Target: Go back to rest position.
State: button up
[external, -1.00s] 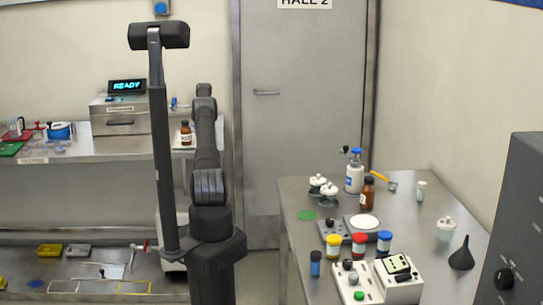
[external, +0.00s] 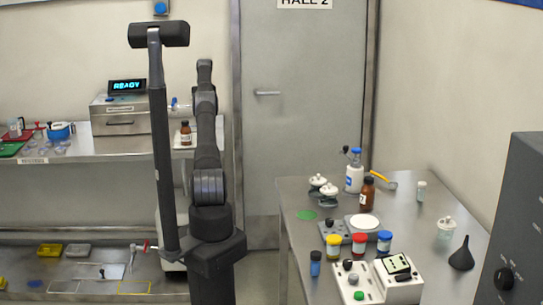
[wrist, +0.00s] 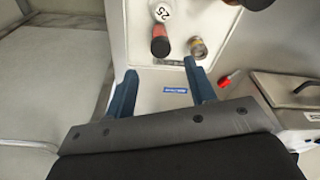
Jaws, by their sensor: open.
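My gripper shows in the wrist view (wrist: 163,82), where its two blue fingers are spread apart with nothing between them. In the external view my arm stands upright left of the door, and its fingers cannot be made out there. Past the fingers in the wrist view is a pale panel (wrist: 145,85) with a small brass-coloured fitting (wrist: 198,48) and a dark cylinder with a reddish side (wrist: 160,42). The fingers appear clear of these.
At left, a steel bench holds a box with a READY display (external: 127,87) and a brown bottle (external: 186,133).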

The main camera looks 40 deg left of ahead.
jog(key=shift+f, duration=0.1)
jog(key=f, duration=0.4)
jog(key=a+f, duration=0.1)
jog(key=f, duration=0.7)
jog(key=shift+w+a, duration=0.3)
jog(key=shift+a, duration=0.05)
notch_tip(320, 180, up, 3)
jog(key=shift+f, duration=0.15)
jog(key=shift+r, duration=0.5)
